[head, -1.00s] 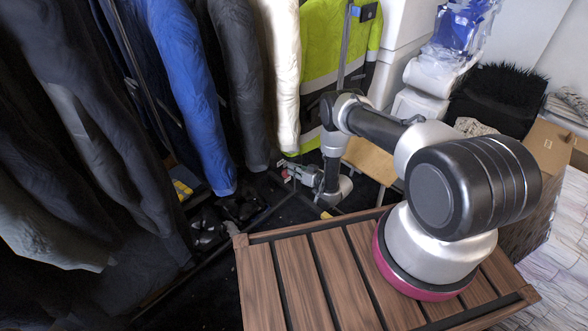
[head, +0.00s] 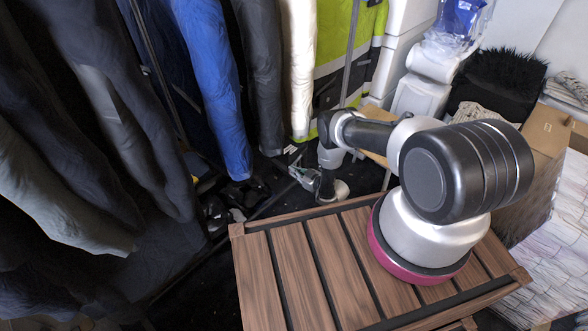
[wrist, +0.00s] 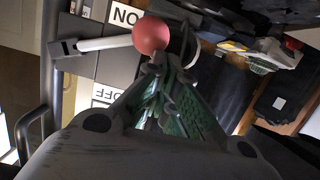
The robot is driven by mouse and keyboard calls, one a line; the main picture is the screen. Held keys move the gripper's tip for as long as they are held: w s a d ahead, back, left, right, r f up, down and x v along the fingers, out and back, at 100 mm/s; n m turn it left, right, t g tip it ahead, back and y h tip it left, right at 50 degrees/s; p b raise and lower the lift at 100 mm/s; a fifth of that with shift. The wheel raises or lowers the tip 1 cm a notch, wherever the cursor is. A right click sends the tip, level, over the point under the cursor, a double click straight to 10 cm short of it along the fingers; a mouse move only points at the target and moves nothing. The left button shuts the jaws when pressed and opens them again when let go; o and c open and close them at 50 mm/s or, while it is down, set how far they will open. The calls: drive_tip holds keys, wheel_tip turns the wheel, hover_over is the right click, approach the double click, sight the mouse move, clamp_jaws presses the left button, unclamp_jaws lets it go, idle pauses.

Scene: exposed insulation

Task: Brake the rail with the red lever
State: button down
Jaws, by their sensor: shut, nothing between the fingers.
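The lever shows in the wrist view as a pale bar (wrist: 105,43) with a round red knob (wrist: 150,35) at its right end. It is mounted on a dark grey panel (wrist: 88,68). A label with the letters O and N (wrist: 127,15) sits just above the bar, and an OFF label (wrist: 106,95) sits lower. My gripper (wrist: 160,68) is shut and empty, its tips just below the red knob. I cannot tell whether they touch it. In the head view my gripper (head: 298,172) is low beyond the slatted wooden surface; the lever cannot be made out there.
Hanging clothes, including a blue sleeve (head: 212,90) and a yellow-green jacket (head: 345,60), crowd the left and back. The slatted wooden surface (head: 300,265) lies in front. A cardboard box (head: 545,130) stands at right. Shelf clutter (wrist: 265,50) is right of the knob in the wrist view.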

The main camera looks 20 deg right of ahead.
drive_tip(key=shift+f, duration=0.6)
drive_tip(key=shift+f, duration=0.1)
